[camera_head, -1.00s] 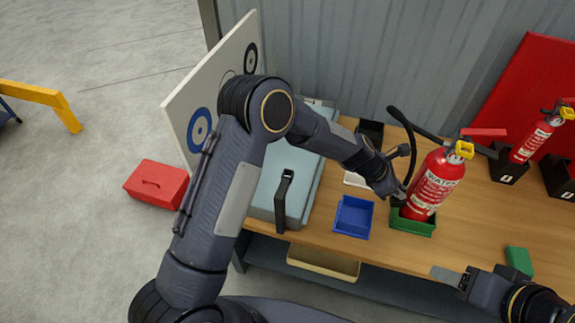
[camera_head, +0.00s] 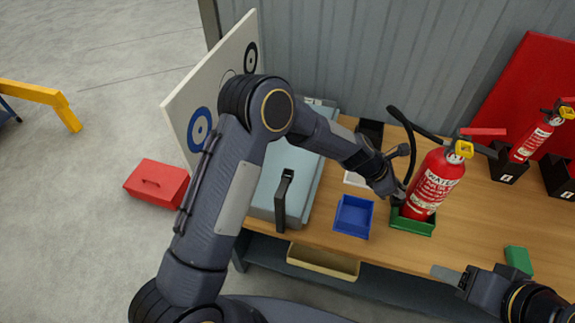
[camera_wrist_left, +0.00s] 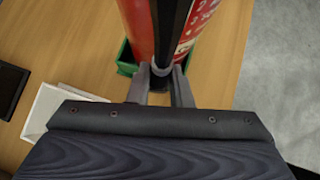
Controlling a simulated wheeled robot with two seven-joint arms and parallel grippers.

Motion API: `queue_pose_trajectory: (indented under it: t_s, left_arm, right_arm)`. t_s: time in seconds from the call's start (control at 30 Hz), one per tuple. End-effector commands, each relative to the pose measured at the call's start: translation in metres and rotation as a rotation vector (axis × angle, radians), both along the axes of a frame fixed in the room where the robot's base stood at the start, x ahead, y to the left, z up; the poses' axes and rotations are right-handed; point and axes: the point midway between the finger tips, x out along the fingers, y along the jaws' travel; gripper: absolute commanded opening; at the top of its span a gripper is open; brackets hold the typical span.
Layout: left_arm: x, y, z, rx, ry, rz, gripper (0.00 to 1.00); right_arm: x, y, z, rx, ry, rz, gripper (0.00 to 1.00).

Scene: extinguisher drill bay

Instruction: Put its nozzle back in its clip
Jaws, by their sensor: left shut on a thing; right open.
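A red water extinguisher (camera_head: 432,186) stands upright in a green tray (camera_head: 412,226) on the wooden bench. Its black hose (camera_head: 402,120) loops out at the top left and runs down beside the body. In the left wrist view the dark nozzle (camera_wrist_left: 168,38) lies along the red body (camera_wrist_left: 136,25). My left gripper (camera_wrist_left: 161,78) is shut on the nozzle at its lower end, close against the extinguisher's side. The clip is hidden, so I cannot tell whether the nozzle sits in it. My right gripper (camera_head: 448,275) is open at the bench's front edge, apart from the extinguisher.
A blue bin (camera_head: 353,216) stands left of the green tray. A grey case (camera_head: 270,195) is farther left. A green block (camera_head: 519,260) lies near the front right.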

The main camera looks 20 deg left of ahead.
Motion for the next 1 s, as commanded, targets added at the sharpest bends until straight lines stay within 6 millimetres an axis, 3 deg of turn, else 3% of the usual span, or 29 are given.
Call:
queue_pose_trajectory:
  t_s: [0.1, 0.13, 0.33, 0.67, 1.0]
  left_arm:
    - [0.0, 0.0, 0.0, 0.0, 0.0, 0.0, 0.0]
    - [0.0, 0.0, 0.0, 0.0, 0.0, 0.0, 0.2]
    - [0.0, 0.0, 0.0, 0.0, 0.0, 0.0, 0.44]
    - [0.0, 0.004, 0.004, 0.0, -0.001, 0.001, 0.44]
    - [-0.01, 0.04, 0.042, 0.0, -0.002, 0.001, 0.44]
  right_arm:
    - [0.0, 0.0, 0.0, 0.0, 0.0, 0.0, 0.55]
    - [0.0, 0.0, 0.0, 0.0, 0.0, 0.0, 0.55]
    - [0.0, 0.0, 0.0, 0.0, 0.0, 0.0, 0.55]
    - [0.0, 0.0, -0.001, 0.0, 0.0, 0.0, 0.55]
    - [0.0, 0.0, -0.007, 0.0, 0.0, 0.0, 0.55]
